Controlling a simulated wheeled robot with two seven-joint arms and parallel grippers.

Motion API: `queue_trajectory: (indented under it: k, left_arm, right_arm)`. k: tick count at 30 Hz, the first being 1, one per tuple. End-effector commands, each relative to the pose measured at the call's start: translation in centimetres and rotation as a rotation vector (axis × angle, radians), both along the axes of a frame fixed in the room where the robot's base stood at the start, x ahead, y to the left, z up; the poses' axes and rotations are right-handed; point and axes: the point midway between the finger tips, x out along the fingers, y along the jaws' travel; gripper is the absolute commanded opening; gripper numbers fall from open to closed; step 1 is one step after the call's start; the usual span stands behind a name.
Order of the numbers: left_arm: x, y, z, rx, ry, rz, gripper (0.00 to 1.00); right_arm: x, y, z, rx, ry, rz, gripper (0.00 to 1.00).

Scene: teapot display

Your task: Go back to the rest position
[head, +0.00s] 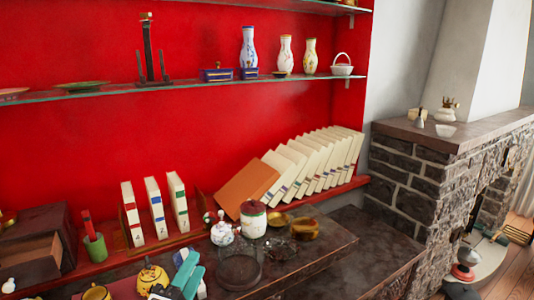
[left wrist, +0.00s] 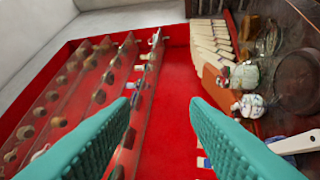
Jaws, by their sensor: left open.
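My left gripper (head: 190,266) shows at the bottom of the head view, its teal fingers over the front of the dark shelf top. In the left wrist view the two teal fingers (left wrist: 162,104) are spread wide with nothing between them. A white floral teapot (head: 222,232) stands up and to the right of the gripper, apart from it; it also shows in the left wrist view (left wrist: 249,106). A yellow teapot (head: 152,277) is close on the gripper's left; whether they touch cannot be told. My right gripper is not in view.
Near the teapot are a lidded jar (head: 253,219), a round glass dish (head: 239,268) and a brass pot (head: 304,229). Books (head: 320,160) lean along the red wall. A glass shelf (head: 200,84) holds vases above. The stone fireplace (head: 430,165) stands at right.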

Motion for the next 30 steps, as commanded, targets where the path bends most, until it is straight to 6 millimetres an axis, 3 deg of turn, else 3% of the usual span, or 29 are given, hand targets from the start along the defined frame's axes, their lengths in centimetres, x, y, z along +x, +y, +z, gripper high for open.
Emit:
queue_trajectory:
  k: [1, 5, 9, 15, 22, 23, 30]
  left_arm:
    - [-0.6, 1.6, -2.7, -0.142, 0.147, 0.058, 0.42]
    - [-3.6, 5.0, -10.0, -0.492, 0.515, 0.229, 0.42]
    - [-9.3, 6.9, -17.2, -0.803, 0.863, 0.430, 0.42]
    - [-17.2, 7.1, -22.8, -1.063, 1.192, 0.668, 0.42]
    - [-25.2, 6.4, -25.5, -1.236, 1.459, 0.907, 0.42]
    - [-26.0, 6.3, -25.9, -1.250, 1.485, 0.934, 0.42]
    - [-24.0, 6.1, -32.5, -1.226, 1.494, 0.941, 0.42]
  right_arm:
    - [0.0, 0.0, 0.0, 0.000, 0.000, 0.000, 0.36]
    - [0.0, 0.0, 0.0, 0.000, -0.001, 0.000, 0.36]
    - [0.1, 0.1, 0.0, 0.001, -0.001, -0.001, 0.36]
    - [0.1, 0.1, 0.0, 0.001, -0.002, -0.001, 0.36]
    - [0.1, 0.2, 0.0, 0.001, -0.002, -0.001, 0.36]
    - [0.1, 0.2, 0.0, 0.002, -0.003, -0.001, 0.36]
    - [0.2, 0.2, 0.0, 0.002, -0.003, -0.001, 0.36]
